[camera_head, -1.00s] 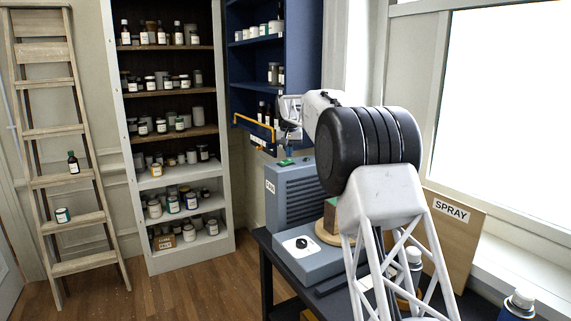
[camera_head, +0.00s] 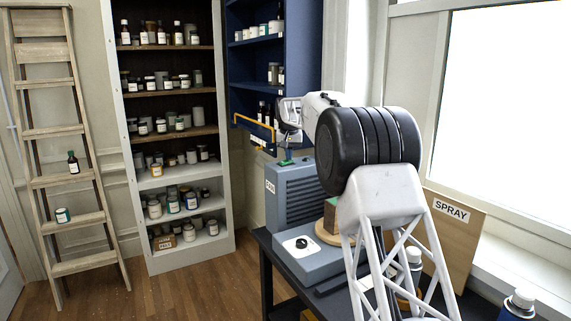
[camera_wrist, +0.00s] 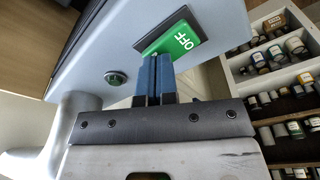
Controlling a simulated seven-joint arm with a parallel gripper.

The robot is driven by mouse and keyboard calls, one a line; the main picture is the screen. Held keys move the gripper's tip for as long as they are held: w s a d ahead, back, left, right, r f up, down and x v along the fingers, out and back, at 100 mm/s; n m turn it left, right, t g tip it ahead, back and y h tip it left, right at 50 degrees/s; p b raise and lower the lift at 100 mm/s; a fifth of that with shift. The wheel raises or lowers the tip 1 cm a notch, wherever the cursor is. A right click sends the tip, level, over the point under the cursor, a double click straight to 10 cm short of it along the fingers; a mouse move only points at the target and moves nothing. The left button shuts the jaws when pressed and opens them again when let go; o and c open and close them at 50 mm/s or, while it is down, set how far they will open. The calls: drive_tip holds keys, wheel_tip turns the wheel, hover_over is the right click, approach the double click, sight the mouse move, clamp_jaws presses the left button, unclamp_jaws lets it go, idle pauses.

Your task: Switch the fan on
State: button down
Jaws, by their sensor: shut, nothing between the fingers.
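The fan (camera_head: 293,195) is a blue-grey louvred box with a FAN label, standing on the dark bench. On its top is a green rocker switch (camera_wrist: 178,42) marked OFF in the wrist view; part of it is hidden behind my fingertips. A small round dark green button or lamp (camera_wrist: 115,78) sits beside the switch. My gripper (camera_wrist: 154,62) is shut and empty, its blue fingertips together at the edge of the green switch. I cannot tell whether they touch it. In the head view, my gripper (camera_head: 288,150) is just above the fan's top.
A grey box with a black knob on a white plate (camera_head: 301,246) stands in front of the fan. A SPRAY board (camera_head: 453,222) and spray cans (camera_head: 518,304) are at the right. Shelves of jars (camera_head: 178,130) and a ladder (camera_head: 62,150) stand left.

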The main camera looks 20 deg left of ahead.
drive_tip(key=shift+f, duration=0.35)
drive_tip(key=shift+r, duration=0.15)
drive_tip(key=shift+r, duration=3.45)
